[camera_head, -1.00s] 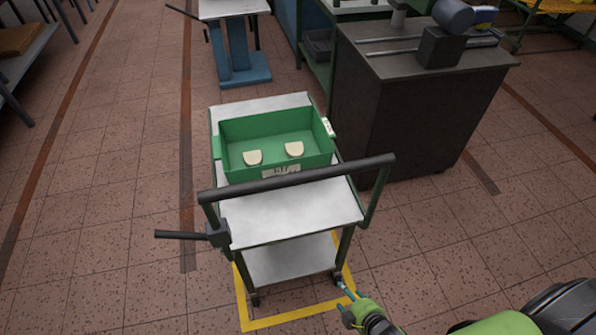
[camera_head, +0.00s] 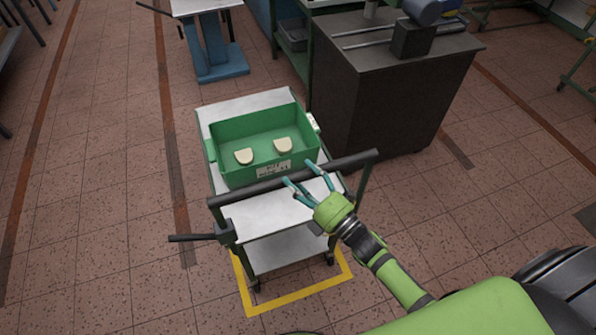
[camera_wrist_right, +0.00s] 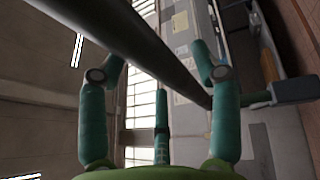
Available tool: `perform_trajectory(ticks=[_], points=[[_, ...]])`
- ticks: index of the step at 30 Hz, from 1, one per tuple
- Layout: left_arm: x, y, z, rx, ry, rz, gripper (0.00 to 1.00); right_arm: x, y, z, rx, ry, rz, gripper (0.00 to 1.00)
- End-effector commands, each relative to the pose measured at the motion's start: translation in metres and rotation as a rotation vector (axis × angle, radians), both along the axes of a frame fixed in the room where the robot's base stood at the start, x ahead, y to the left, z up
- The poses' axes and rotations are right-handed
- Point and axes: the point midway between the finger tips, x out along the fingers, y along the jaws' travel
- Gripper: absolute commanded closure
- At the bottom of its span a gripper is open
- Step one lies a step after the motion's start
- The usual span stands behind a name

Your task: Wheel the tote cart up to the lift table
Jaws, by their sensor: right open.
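The tote cart (camera_head: 262,220) has pale metal shelves, green posts and a dark push handle (camera_head: 250,190) at its near end. A green tote (camera_head: 238,175) with two cream pieces inside stands on its top shelf. My right gripper (camera_head: 304,178) is open at the handle bar, right of its middle. In the right wrist view the bar (camera_wrist_right: 150,45) crosses diagonally in front of the spread fingers (camera_wrist_right: 158,105); I cannot tell whether they touch it. A table on a blue base (camera_head: 215,55), apparently the lift table, stands beyond the cart. My left gripper is out of view.
A dark cabinet (camera_head: 395,105) with a machine on top stands close to the cart's right. A lever (camera_head: 200,238) sticks out left of the handle. A yellow floor outline (camera_head: 300,294) surrounds the cart's near end. The floor (camera_head: 110,180) to the left is clear.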

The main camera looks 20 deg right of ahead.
Motion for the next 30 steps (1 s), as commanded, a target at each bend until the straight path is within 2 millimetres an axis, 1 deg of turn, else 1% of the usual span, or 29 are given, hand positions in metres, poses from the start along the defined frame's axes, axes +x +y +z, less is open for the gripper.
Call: perform_trajectory(ticks=[1, 4, 12, 14, 15, 17, 25, 28, 30], points=[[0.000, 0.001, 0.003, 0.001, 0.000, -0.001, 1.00, 0.005, 0.002, 0.002, 0.001, 0.000, -0.001, 0.36], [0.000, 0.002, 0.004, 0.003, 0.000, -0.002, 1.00, 0.009, 0.004, 0.003, 0.001, 0.000, 0.000, 0.36], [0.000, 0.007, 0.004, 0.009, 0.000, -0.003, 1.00, 0.010, 0.005, 0.001, 0.001, 0.002, 0.000, 0.36], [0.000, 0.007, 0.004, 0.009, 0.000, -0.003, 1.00, 0.010, 0.005, 0.001, 0.001, 0.002, 0.000, 0.60], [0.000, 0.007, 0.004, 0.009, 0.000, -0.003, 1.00, 0.010, 0.005, 0.001, 0.001, 0.002, 0.000, 0.76], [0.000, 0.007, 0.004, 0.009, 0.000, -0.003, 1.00, 0.010, 0.005, 0.001, 0.000, 0.002, 0.000, 1.00], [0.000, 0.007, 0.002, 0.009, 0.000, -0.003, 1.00, 0.013, 0.005, 0.001, -0.001, 0.000, 0.000, 1.00], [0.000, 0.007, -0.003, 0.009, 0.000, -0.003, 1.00, 0.019, 0.005, 0.000, -0.002, 0.000, 0.000, 1.00], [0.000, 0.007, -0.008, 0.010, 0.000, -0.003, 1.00, 0.028, 0.005, 0.000, -0.003, -0.003, -0.001, 1.00]])
